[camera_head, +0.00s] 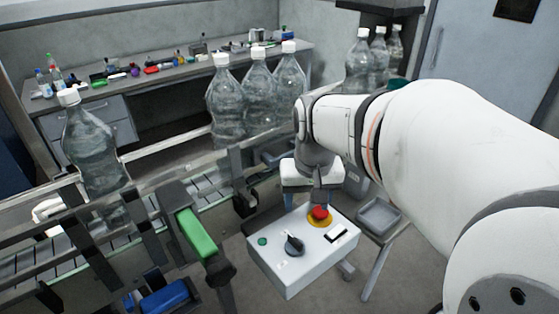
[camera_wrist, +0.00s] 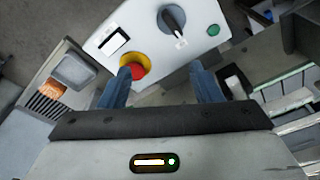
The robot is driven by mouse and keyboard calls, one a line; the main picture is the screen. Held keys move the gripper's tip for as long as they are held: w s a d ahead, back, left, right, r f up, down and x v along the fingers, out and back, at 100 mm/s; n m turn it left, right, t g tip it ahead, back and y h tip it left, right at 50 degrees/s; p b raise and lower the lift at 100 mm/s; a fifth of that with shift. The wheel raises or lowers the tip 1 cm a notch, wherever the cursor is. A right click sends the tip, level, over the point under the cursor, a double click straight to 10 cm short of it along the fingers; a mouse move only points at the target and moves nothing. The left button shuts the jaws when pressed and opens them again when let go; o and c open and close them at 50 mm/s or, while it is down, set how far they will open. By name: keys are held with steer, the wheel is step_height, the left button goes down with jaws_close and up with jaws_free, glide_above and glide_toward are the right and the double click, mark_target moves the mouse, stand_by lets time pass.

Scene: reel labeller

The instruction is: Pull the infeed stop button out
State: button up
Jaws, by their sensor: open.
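The infeed stop button is a red mushroom button (camera_head: 319,213) on a yellow collar, on top of a white control box (camera_head: 290,262). In the wrist view the button (camera_wrist: 138,68) shows at the tip of the left finger, which partly covers it. My gripper (camera_wrist: 163,76) is open and empty, with its two blue-grey fingers apart. The button lies off-centre, close to the left finger and well away from the right one. In the head view my gripper (camera_head: 319,193) points down just above the button. Whether a finger touches it, I cannot tell.
The box also carries a black rotary knob (camera_head: 294,246), a green button (camera_head: 262,241) and a black-and-white switch (camera_head: 336,235). A grey tray (camera_head: 377,217) stands to the right. The conveyor (camera_head: 150,218) with large clear bottles (camera_head: 92,150) runs at the left.

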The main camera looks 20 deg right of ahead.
mark_target(320, 214)
steer(key=w+d, duration=0.2)
steer(key=w+d+f+m+g, duration=0.1)
steer(key=d, duration=0.1)
steer(key=w+d+m, duration=0.1)
steer(key=w+d, duration=0.1)
steer(key=shift+w+d+f+g, duration=0.25)
steer(key=shift+w+f+g, duration=0.05)
steer(key=shift+w+f, duration=0.1)
steer(key=shift+w+d+f+m, duration=0.1)
steer(key=shift+d+f+m, duration=0.1)
steer(key=shift+f+m, duration=0.1)
step_height(320, 214, down, 7)
steer(key=shift+f+p, duration=0.2)
steer(key=shift+p, duration=0.15)
steer(key=shift+c, duration=0.4)
